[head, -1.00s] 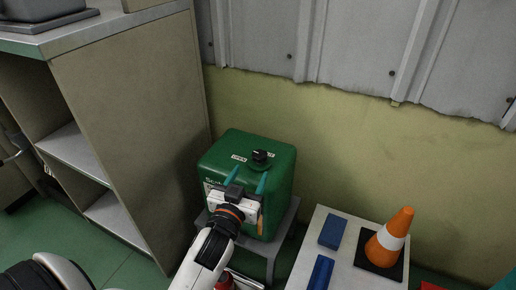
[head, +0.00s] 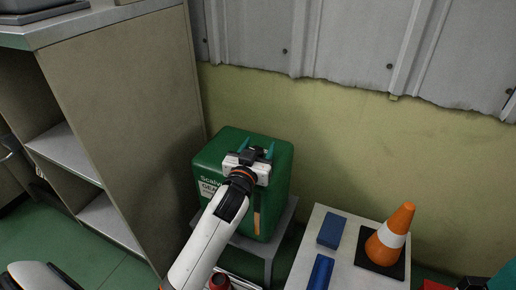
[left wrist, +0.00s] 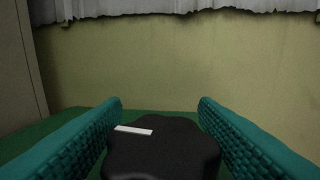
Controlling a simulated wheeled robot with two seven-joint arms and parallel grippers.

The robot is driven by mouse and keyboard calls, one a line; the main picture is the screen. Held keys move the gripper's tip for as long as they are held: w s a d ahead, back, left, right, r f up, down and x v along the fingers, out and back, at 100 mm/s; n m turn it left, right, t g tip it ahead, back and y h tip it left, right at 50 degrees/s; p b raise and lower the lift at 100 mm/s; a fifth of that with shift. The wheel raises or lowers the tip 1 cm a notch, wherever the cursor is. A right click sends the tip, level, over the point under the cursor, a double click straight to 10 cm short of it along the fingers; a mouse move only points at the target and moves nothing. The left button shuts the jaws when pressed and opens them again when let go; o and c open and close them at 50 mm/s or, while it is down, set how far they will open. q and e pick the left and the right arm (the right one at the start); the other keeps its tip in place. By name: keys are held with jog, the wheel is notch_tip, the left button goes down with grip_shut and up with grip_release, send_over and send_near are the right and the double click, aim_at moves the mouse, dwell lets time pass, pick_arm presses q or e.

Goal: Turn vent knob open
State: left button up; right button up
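A green tank (head: 275,195) with a printed label stands on a small grey stand (head: 240,247). The black vent knob (left wrist: 165,155) fills the lower middle of the left wrist view, with a white mark on its top pointing sideways. In the head view the knob (head: 258,152) is mostly hidden by my gripper. My left gripper (head: 258,150) reaches over the tank top with its teal fingers apart. In the left wrist view the fingers (left wrist: 160,115) lie on either side of the knob; I cannot tell whether they touch it. My right gripper is not seen.
A beige shelf cabinet (head: 120,95) stands left of the tank, and a yellow wall (head: 330,150) is behind. A white table (head: 342,270) at right holds blue blocks (head: 331,231) and an orange cone (head: 390,236). A red object (head: 219,281) sits low by my arm.

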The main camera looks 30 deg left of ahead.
pick_arm(q)
jog(key=c, duration=0.8)
jog(key=shift+a+n+y, duration=0.1)
jog(key=shift+n+y, duration=0.7)
jog(key=shift+y, duration=0.3)
jog(key=shift+g, duration=0.3)
jog(key=o, duration=1)
